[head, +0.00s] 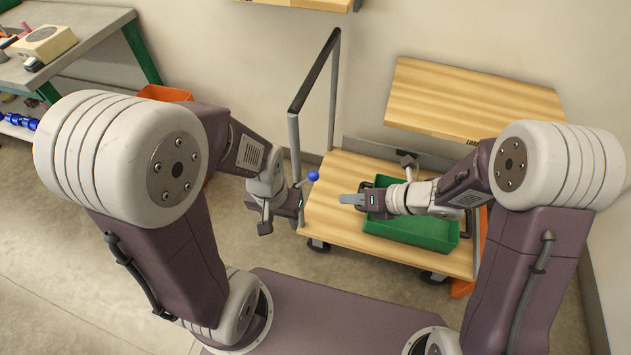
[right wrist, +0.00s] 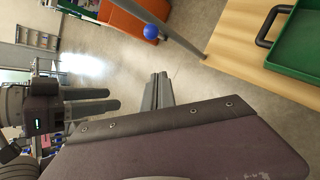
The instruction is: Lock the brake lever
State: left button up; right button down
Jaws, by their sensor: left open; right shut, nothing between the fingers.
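The brake lever shows as a blue ball knob (head: 313,175) at the left edge of the wooden cart; its rod is mostly hidden. The knob also shows in the right wrist view (right wrist: 152,31), near the top. My left gripper (head: 282,222) is open and empty, just left of the cart and below-left of the knob in the head view. It also shows at the left of the right wrist view (right wrist: 98,100). My right gripper (head: 350,199) is shut and empty above the cart deck, pointing left, right of the knob and apart from it. Its fingers (right wrist: 158,90) are together.
The wooden cart deck (head: 325,212) carries a green tray (head: 410,232) under my right arm. A grey upright handle frame (head: 334,90) rises at the cart's left side. A wooden board (head: 470,95) stands behind. A workbench (head: 75,40) is at the far left. Floor left of the cart is clear.

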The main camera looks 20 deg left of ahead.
pick_arm(q)
jog(key=shift+s+d+f, duration=0.1)
jog(key=shift+s+d, duration=0.15)
jog(key=shift+s, duration=0.15)
pick_arm(e)
jog(key=w+a+f, duration=0.4)
jog(key=a, duration=0.4)
jog(key=shift+w+a+f, duration=0.3)
jog(key=shift+w, duration=0.05)
